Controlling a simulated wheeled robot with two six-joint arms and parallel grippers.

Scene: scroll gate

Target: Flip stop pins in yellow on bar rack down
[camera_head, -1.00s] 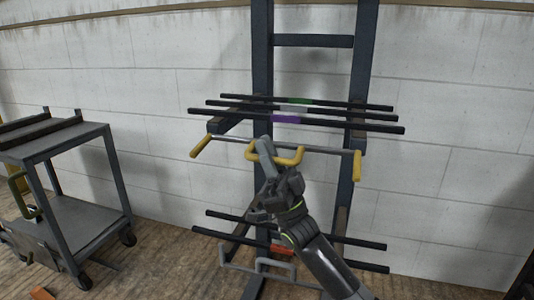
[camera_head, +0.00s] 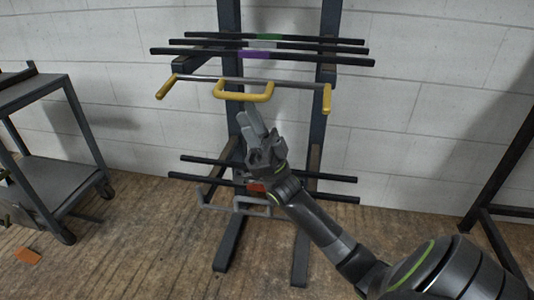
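The bar rack (camera_head: 229,248) stands against the wall with dark uprights. Its yellow stop pins are on a thin grey rod below the upper bars: the left pin (camera_head: 166,87) slants down to the left, and the right pin (camera_head: 327,98) points downward. A yellow U-shaped handle (camera_head: 245,95) hangs from the middle of the rod. My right gripper (camera_head: 250,120) is just below this handle, fingers pointing up, with a small gap to it. Nothing shows in its fingers; how far they are open is unclear. My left gripper is out of view.
Upper bars carry green (camera_head: 269,37), white and purple (camera_head: 253,55) bands. Lower bars include one with an orange-red band (camera_head: 256,187), with a grey handle rod (camera_head: 236,207) below, partly behind my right arm. A cart (camera_head: 62,185) stands at left, a dark frame (camera_head: 487,205) at right.

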